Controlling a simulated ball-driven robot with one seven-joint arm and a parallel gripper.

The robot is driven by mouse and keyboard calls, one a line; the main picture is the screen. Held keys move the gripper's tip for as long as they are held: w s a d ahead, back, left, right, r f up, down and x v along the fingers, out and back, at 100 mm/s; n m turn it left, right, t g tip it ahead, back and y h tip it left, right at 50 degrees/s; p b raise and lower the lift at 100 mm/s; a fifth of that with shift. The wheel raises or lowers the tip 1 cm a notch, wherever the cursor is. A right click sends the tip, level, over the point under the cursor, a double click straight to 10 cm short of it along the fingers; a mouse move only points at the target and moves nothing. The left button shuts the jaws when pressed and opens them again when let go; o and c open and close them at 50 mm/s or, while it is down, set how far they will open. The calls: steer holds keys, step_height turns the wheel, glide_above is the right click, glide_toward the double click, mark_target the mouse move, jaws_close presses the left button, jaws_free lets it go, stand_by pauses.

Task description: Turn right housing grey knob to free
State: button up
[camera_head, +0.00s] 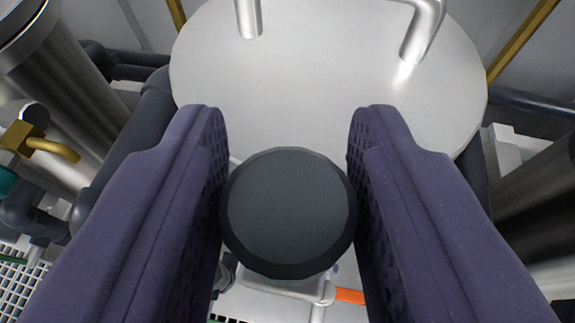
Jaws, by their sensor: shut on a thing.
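The grey knob (288,212) is a dark, round, faceted cap in the lower middle of the head camera view. My gripper (288,190) has its two purple padded fingers on either side of the knob, shut on it. The knob sits in front of a large pale round housing lid (300,95). The knob's stem and most of its mount are hidden behind its cap, and no pointer or marking shows on its face.
A metal handle (425,25) stands on the lid. Steel cylinders flank the housing, at left (60,85) and right (540,205). Dark pipes and a brass valve (40,145) are at the left. A white grating (20,285) shows at lower left.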

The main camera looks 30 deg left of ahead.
steer(key=o, duration=0.7)
steer(key=p+v, duration=0.1)
steer(key=v, duration=0.6)
steer(key=shift+s+d+r, duration=0.15)
steer(key=shift+s+d, duration=0.05)
steer(key=shift+s, duration=0.05)
